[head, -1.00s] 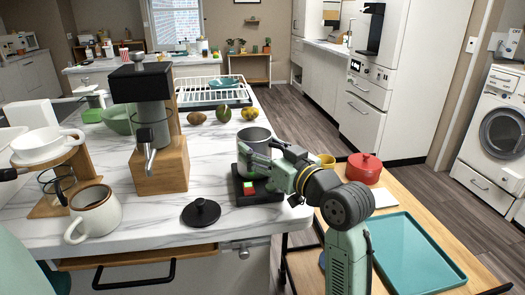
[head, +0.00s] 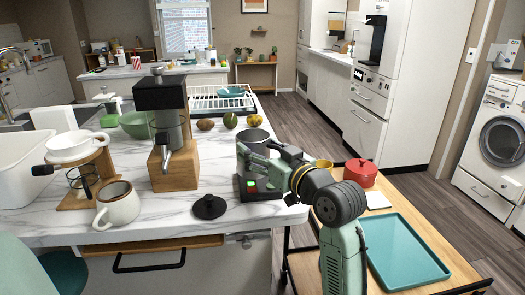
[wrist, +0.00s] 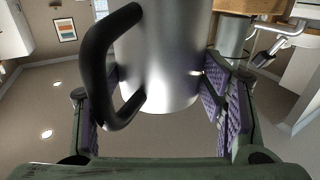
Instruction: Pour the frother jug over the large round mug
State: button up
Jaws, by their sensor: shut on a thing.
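The frother jug (head: 256,137) is a silver metal cup, upright at or just above its black base (head: 264,194) near the counter's right end. I cannot tell whether they touch. My gripper (head: 255,160) is shut on the jug from the front right. In the wrist view the jug (wrist: 165,55) sits between the purple-padded fingers of my gripper (wrist: 160,95), its black handle (wrist: 97,60) toward the left finger. The large round mug (head: 118,207), cream with a brown rim, stands upright at the counter's front left. The contents of the jug are hidden.
A black lid (head: 208,206) lies between mug and jug. A coffee grinder (head: 172,140) stands behind the lid. A wooden dripper stand (head: 88,180) is left of the mug. A cart with a teal tray (head: 405,250) and red pot (head: 360,172) is at right.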

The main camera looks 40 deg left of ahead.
aim_at(118, 205)
jog(key=k+l, duration=0.3)
jog(key=l, duration=0.15)
jog(key=k, duration=1)
